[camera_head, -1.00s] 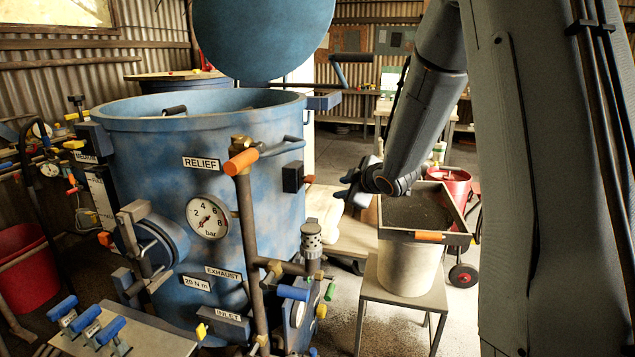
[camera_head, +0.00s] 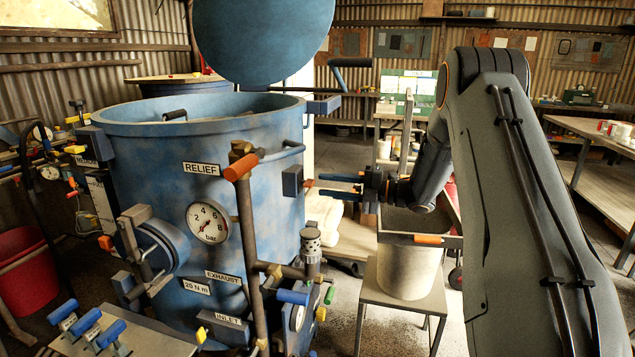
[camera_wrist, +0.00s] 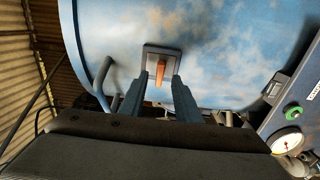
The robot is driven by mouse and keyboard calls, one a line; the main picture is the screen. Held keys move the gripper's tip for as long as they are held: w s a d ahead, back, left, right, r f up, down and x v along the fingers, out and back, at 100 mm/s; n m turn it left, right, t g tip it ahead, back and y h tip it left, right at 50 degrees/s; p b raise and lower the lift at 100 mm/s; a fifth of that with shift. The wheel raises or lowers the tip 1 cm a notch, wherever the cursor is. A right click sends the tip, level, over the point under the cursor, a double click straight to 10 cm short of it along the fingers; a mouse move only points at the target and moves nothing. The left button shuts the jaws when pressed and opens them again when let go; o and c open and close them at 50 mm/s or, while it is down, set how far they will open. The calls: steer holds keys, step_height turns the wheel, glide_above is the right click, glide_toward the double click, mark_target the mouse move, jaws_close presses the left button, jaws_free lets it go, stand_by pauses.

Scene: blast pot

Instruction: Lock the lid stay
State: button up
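The round blue lid (camera_head: 262,35) stands raised above the open blue pot (camera_head: 150,120). A dark block (camera_head: 292,180) is fixed to the pot's right side, with a small orange lever (camera_head: 309,183) sticking out of it. In the wrist view the orange lever (camera_wrist: 160,73) stands on a grey square plate (camera_wrist: 150,56) against the blue wall. My gripper (camera_head: 328,184) points left at the block. Its two fingers (camera_wrist: 162,84) are apart, one on each side of the lever; I cannot tell whether they touch it. No label marks this block as the lid stay.
A relief pipe with an orange handle (camera_head: 243,165) and a pressure gauge (camera_head: 208,222) are on the pot's front. A tray with an orange grip (camera_head: 428,240) rests on a pale bucket (camera_head: 405,270) below my arm. A workbench (camera_head: 600,140) stands at right.

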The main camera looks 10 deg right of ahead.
mark_target(314, 184)
steer(key=shift+p+x, duration=0.55)
steer(key=shift+x, duration=1.4)
jaws_close()
